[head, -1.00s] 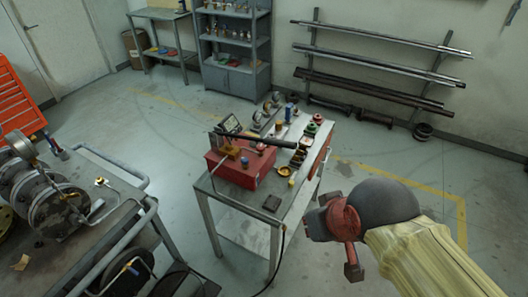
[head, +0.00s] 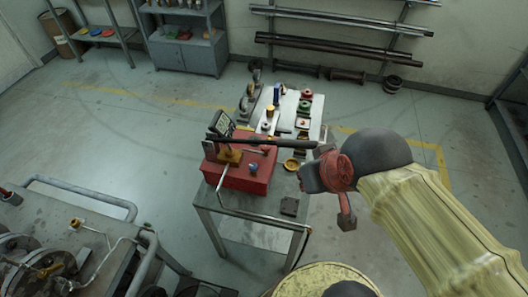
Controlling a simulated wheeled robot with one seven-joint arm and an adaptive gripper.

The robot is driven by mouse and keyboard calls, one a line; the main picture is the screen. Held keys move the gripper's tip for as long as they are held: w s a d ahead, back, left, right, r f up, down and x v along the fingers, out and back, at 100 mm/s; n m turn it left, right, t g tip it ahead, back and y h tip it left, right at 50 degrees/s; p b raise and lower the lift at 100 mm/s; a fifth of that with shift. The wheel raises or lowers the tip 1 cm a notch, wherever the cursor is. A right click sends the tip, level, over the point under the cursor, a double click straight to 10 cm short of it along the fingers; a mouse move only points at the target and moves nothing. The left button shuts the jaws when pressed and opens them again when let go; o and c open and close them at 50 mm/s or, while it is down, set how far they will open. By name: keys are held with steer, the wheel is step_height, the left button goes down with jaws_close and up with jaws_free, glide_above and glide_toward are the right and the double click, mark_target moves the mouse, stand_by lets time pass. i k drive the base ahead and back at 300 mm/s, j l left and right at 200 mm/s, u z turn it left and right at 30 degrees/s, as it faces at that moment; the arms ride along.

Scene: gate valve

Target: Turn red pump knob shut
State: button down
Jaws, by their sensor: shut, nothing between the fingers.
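The pump is a red box (head: 238,176) on the grey table, with a black lever handle (head: 275,143) reaching right across its top. A small red knob (head: 266,149) shows just under the handle, partly hidden by it. A blue knob (head: 253,168) sits on the front side of the box. My gripper (head: 318,176), dark and red at the end of my yellow-sleeved arm, hangs to the right of the pump, apart from the knob in the picture. It is shut and holds nothing; its fingertips are hard to make out.
The grey table (head: 222,208) holds several valve parts behind the pump, a yellow round dish (head: 291,164) and a dark flat block (head: 290,206). A bench with machinery (head: 75,245) stands at the left. Open floor lies right of the table.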

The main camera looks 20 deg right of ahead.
mark_target(265, 148)
steer(key=i+l, duration=0.1)
steer(key=l, duration=0.85)
steer(key=i+l, duration=0.25)
